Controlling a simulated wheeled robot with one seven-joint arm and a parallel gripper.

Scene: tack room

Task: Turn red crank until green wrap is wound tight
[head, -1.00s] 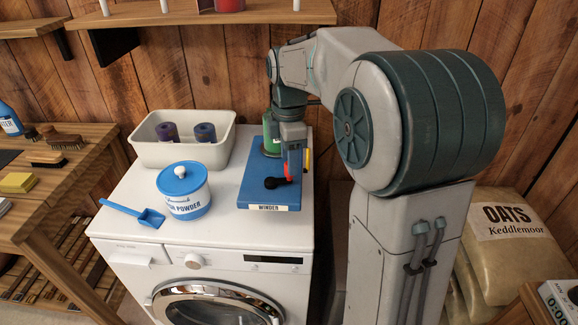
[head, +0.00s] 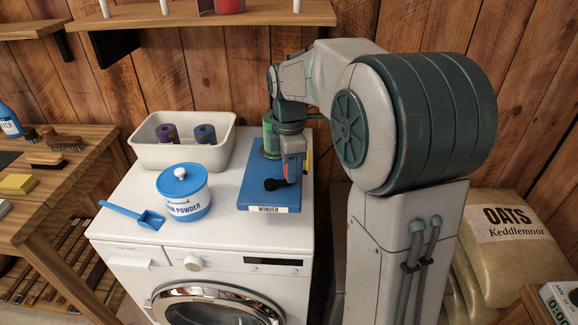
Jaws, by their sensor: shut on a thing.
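The winder is a blue board (head: 256,196) with a "WINDER" label on its front edge, lying on the washing machine. The green wrap (head: 268,134) stands upright near the board's back, partly hidden behind my wrist. My gripper (head: 291,172) points down over the board's right half. A black knob (head: 272,184) lies low on the board, just left of the gripper. How tight the wrap is cannot be seen.
A cream tub (head: 150,157) with purple and blue rolls stands behind left. A blue-lidded powder jar (head: 184,198) and a blue scoop (head: 150,218) lie left of the board. Oats sacks (head: 500,265) stand on the right. A shelf (head: 250,13) hangs above.

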